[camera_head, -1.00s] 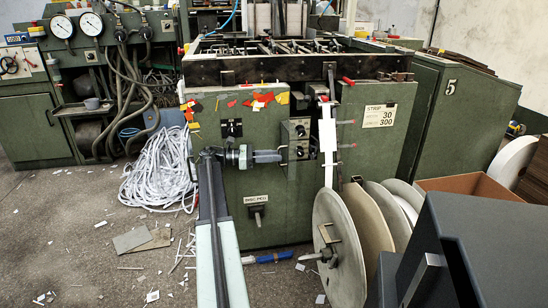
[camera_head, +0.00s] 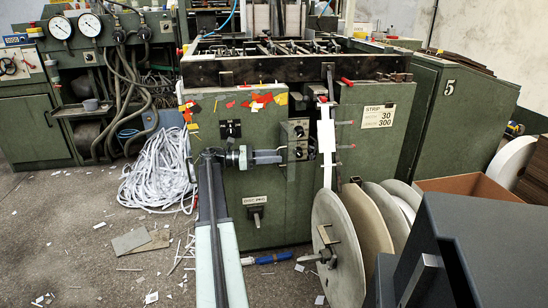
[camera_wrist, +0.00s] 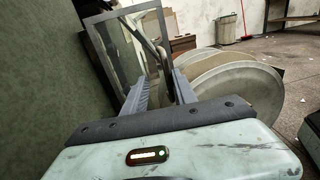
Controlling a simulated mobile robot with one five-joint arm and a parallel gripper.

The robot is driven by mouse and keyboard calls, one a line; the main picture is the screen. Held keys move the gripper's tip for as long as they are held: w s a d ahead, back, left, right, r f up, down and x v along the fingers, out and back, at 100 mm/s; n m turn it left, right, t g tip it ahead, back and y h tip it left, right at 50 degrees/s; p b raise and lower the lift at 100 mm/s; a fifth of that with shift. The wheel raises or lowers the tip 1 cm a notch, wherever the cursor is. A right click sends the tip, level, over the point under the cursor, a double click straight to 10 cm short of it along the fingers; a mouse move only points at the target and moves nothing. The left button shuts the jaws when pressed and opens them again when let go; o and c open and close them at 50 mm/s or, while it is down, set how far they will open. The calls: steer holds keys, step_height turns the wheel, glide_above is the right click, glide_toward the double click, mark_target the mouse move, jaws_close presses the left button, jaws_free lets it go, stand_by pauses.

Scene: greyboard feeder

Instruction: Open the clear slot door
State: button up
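A clear panel in a grey frame (camera_wrist: 112,48), which looks like the slot door, stands at the upper left in the wrist view. A curved grey bar (camera_wrist: 147,42), perhaps its handle, runs along its right side, just beyond my fingertips. My gripper (camera_wrist: 160,85) has its two grey fingers apart with a gap between them. I cannot tell whether the bar lies between the tips. In the head view my gripper (camera_head: 282,156) points right across the green machine front, near the black knob panel (camera_head: 298,140). I cannot make out the clear door clearly there.
Large pale reels (camera_head: 340,250) stand to the right of my arm; a reel also shows in the wrist view (camera_wrist: 238,85). A green cabinet wall (camera_wrist: 45,75) is close on the left there. A white cord pile (camera_head: 160,175) and scraps lie on the floor.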

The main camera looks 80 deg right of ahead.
steer(key=v, duration=0.8)
